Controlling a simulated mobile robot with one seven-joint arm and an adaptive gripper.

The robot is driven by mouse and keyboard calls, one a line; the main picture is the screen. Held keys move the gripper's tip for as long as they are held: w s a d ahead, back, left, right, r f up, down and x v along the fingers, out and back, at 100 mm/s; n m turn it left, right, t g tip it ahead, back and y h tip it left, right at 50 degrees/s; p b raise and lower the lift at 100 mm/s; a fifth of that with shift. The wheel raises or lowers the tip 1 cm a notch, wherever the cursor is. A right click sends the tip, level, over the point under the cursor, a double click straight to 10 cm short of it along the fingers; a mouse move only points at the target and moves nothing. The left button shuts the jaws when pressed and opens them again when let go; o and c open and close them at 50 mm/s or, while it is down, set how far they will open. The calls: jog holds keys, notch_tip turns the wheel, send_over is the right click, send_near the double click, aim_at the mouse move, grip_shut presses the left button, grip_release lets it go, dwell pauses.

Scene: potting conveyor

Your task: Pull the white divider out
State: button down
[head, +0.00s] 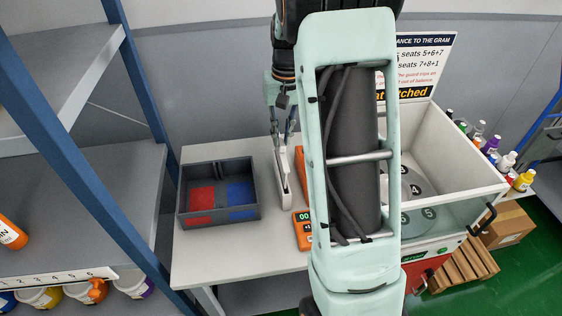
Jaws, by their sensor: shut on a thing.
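The white divider (281,165) is a thin upright panel to the right of the grey box, over the white table. My gripper (283,136) points down and is shut on its upper part. The divider is outside the box; I cannot tell whether its lower end touches the table. My arm hides part of the area to the right of the divider.
An orange device (303,230) with a display sits right of the divider, partly behind my arm. A large white open machine (455,165) with numbered seats stands on the right. A blue-framed shelf (110,185) stands close on the left. The table (225,265) is bare in front of the box.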

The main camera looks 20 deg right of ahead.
jog(key=shift+r, duration=0.15)
jog(key=shift+r+p, duration=1.1)
jog(key=shift+r, duration=0.25)
jog(key=shift+r, duration=0.15)
notch_tip(320, 180, up, 7)
jog(key=p, duration=0.3)
